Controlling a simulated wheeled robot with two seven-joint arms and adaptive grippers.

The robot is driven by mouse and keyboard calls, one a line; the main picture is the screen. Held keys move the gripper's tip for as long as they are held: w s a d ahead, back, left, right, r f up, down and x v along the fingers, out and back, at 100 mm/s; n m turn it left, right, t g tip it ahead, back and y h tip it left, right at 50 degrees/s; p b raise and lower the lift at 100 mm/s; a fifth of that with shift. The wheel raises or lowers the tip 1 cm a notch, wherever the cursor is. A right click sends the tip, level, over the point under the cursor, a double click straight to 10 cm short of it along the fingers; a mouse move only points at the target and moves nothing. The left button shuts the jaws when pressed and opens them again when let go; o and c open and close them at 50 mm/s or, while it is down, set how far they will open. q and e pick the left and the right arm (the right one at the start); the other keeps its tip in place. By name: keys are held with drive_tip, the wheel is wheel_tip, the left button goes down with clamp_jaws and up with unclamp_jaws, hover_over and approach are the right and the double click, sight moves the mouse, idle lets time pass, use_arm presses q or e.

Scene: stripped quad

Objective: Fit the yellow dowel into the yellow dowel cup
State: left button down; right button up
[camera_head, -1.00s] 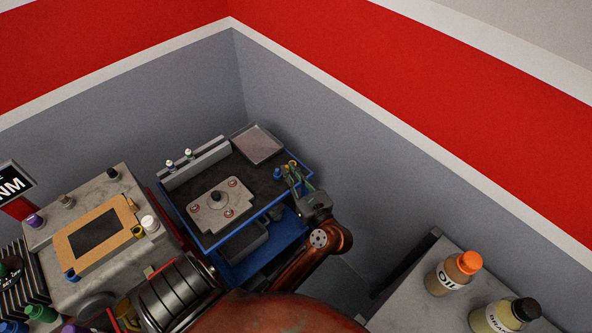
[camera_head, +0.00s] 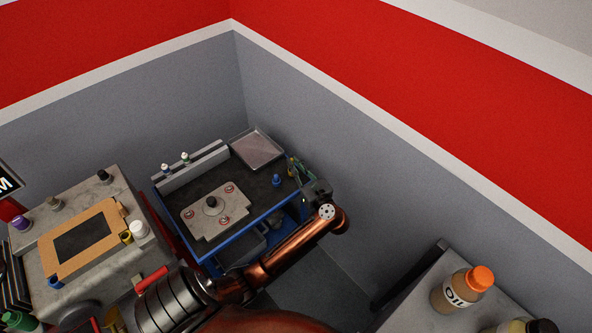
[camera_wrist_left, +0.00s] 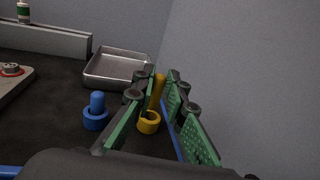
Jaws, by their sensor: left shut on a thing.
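My left gripper (camera_wrist_left: 159,98) is shut on the upright yellow dowel (camera_wrist_left: 158,90), which sits between its green-padded fingers. The yellow dowel cup (camera_wrist_left: 148,123) stands directly under the dowel in the left wrist view. The dowel's lower end appears at the cup's rim; I cannot tell whether it is inside. In the head view my left gripper (camera_head: 300,174) is over the right edge of the dark-topped blue bench (camera_head: 246,193), and its fingers largely hide dowel and cup. My right gripper is not in view.
A blue dowel stands in a blue cup (camera_wrist_left: 95,119) just left of my left gripper. A metal tray (camera_wrist_left: 118,68) lies behind. A grey plate with a knob (camera_head: 216,213) is on the bench. The grey wall (camera_head: 380,190) is close on the right.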

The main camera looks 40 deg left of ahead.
use_arm(q)
drive_tip(key=f, duration=0.1)
drive_tip(key=f+b, duration=0.1)
drive_tip(key=shift+w+a+f, duration=0.2)
drive_tip(key=shift+f, duration=0.65)
drive_tip(key=shift+r, duration=0.1)
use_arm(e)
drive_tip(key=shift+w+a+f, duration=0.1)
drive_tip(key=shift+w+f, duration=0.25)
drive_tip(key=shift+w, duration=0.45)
use_arm(q)
drive_tip(key=c, duration=2.4)
unclamp_jaws()
drive_tip(key=shift+f, duration=0.2)
drive_tip(key=o, duration=0.5)
drive_tip(key=shift+c, duration=0.2)
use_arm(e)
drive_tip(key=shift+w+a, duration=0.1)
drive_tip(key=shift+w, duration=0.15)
use_arm(q)
drive_tip(key=shift+r, duration=0.15)
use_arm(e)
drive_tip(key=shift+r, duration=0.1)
